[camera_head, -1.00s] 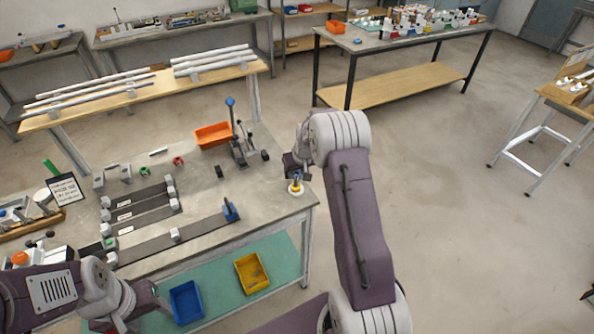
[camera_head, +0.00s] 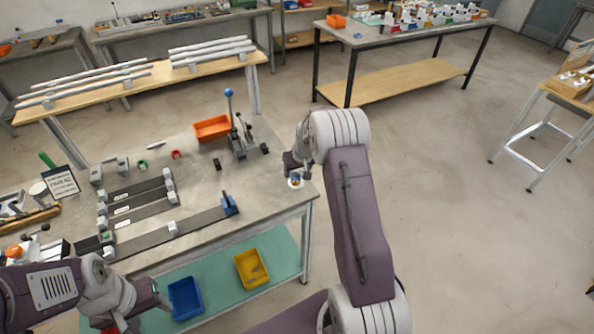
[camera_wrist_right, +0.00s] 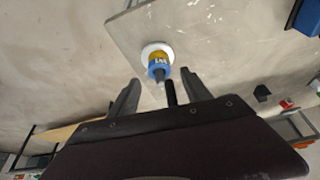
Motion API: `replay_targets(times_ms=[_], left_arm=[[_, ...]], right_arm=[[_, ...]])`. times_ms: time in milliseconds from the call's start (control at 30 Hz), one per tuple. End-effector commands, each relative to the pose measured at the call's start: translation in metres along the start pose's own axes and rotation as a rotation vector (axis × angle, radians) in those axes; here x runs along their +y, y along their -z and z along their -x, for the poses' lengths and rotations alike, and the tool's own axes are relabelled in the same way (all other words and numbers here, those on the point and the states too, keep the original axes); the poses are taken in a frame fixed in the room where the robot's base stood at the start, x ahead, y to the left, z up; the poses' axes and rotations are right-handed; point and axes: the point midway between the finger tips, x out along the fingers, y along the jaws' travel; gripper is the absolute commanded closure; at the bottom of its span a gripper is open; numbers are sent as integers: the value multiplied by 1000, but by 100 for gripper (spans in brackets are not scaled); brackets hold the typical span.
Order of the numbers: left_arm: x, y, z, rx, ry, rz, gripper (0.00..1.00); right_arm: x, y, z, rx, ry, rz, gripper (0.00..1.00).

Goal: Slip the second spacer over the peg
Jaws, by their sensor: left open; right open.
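The peg stand has a round white base (camera_wrist_right: 156,50) near the bench's right corner; it also shows in the head view (camera_head: 295,184). A yellow spacer (camera_wrist_right: 158,57) sits on the base, and a blue spacer (camera_wrist_right: 158,71) is on the yellow one, around the peg. The dark peg tip (camera_wrist_right: 160,77) shows through the blue spacer. My right gripper (camera_wrist_right: 158,90) is open, its two fingers apart on either side of the peg's line and clear of the spacers. My left gripper (camera_head: 128,318) is open and empty by the bench's front edge at lower left.
An orange bin (camera_head: 212,128) and an upright blue-knobbed lever fixture (camera_head: 236,130) stand left of the peg. Dark bars with grey blocks (camera_head: 150,235) lie on the bench. Blue (camera_head: 185,300) and yellow (camera_head: 251,268) bins sit on the shelf below. The bench around the peg is clear.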

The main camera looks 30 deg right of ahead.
Motion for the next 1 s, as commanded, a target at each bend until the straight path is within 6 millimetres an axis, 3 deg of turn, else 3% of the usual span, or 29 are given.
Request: replay_targets(times_ms=[133,400,500,1000], left_arm=[[0,0,-4,0,0,0,43],[0,-1,-13,0,0,0,43],[0,-2,-14,0,0,0,43],[0,-1,-14,0,0,0,43]], right_arm=[[0,1,14,4,-1,0,43],[0,0,72,4,-1,0,43],[0,0,84,1,0,0,43],[0,0,90,0,0,0,43]])
